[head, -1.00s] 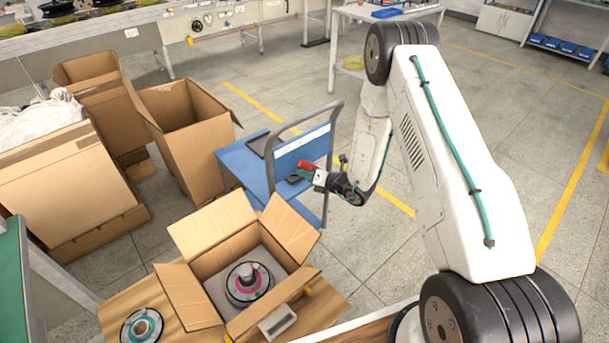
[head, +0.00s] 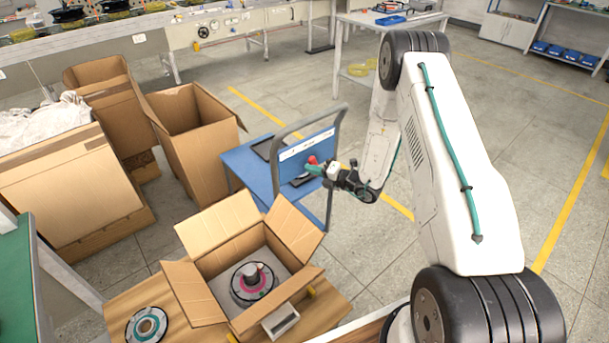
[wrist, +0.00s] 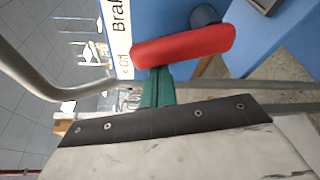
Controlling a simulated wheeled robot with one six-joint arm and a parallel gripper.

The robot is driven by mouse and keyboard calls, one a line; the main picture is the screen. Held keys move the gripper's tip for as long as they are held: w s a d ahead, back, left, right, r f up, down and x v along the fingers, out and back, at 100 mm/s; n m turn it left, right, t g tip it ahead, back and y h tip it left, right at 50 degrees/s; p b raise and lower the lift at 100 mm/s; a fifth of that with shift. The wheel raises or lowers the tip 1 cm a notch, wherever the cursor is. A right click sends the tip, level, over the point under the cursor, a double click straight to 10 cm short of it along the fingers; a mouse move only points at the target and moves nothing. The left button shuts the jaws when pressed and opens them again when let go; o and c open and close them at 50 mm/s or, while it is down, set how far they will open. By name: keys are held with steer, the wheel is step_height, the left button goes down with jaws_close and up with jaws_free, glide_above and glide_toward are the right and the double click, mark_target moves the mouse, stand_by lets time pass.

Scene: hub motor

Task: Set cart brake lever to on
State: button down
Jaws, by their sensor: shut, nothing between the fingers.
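The brake lever has a red grip (wrist: 185,47), which lies nearly level across the wrist view. In the head view a small part of the red grip (head: 312,160) shows at the cart's blue panel. The white label (wrist: 116,40) beside it reads "Brak…", partly cut off. My gripper (wrist: 157,84) has green fingers, shut and empty, with tips right at the grip's lower edge; I cannot tell whether they touch. In the head view my gripper (head: 316,170) is just below and right of the red grip. The lever's pivot is mostly hidden.
Open cardboard boxes (head: 195,130) stand left of the cart. Floor to the right is clear.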

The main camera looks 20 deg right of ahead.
steer(key=m, duration=0.1)
steer(key=d+m, duration=0.1)
steer(key=d+r+m+y, duration=0.1)
steer(key=shift+w+t, duration=0.3)
steer(key=shift+t, duration=0.1)
steer(key=shift+w+d+f+m+t+y, duration=0.15)
steer(key=shift+w+d+m+t, duration=0.1)
steer(key=shift+d+m, duration=0.65)
steer(key=shift+w+d+r+m+t+y, duration=0.1)
steer(key=shift+w+d+m+t, duration=0.15)
steer(key=shift+d+m, duration=0.6)
steer(key=shift+w+d+f+m+t+y, duration=0.15)
steer(key=shift+w+d+m+t, duration=0.1)
steer(key=shift+d+m, duration=0.6)
steer(key=shift+r, duration=0.15)
steer(key=s+d, duration=0.2)
steer(key=s, duration=0.7)
steer(key=shift+r, duration=0.15)
